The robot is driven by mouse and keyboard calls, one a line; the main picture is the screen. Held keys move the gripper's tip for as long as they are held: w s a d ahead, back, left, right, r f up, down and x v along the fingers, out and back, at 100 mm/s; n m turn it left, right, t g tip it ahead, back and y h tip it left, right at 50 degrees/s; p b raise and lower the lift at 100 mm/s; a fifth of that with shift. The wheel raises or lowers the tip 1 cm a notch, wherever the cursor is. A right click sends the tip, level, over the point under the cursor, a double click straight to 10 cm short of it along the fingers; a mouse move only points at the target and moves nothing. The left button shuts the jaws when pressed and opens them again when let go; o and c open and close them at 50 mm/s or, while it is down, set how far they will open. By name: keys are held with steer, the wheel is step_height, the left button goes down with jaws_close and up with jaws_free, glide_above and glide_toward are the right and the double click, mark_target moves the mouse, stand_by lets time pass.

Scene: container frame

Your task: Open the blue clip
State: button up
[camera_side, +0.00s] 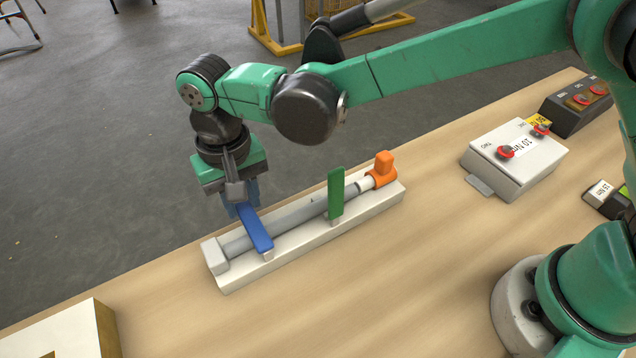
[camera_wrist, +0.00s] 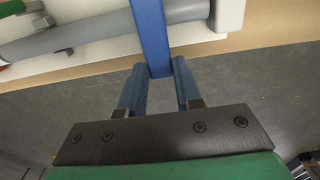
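The blue clip (camera_side: 255,229) lies down across the grey tube (camera_side: 290,217) on the white base (camera_side: 324,233), near the base's left end. A green clip (camera_side: 335,193) stands upright farther right on the same base. My gripper (camera_side: 241,201) is at the far end of the blue clip in the side view. In the wrist view the blue clip (camera_wrist: 151,38) runs down between the two blue fingers of my gripper (camera_wrist: 158,72).
An orange part (camera_side: 382,170) sits at the base's right end. A white box with red buttons (camera_side: 514,158) and a dark button box (camera_side: 577,104) stand at the right of the table. A pale box (camera_side: 65,335) is at the lower left. The table in front of the base is clear.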

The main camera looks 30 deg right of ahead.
jaws_close()
stand_by(1.1)
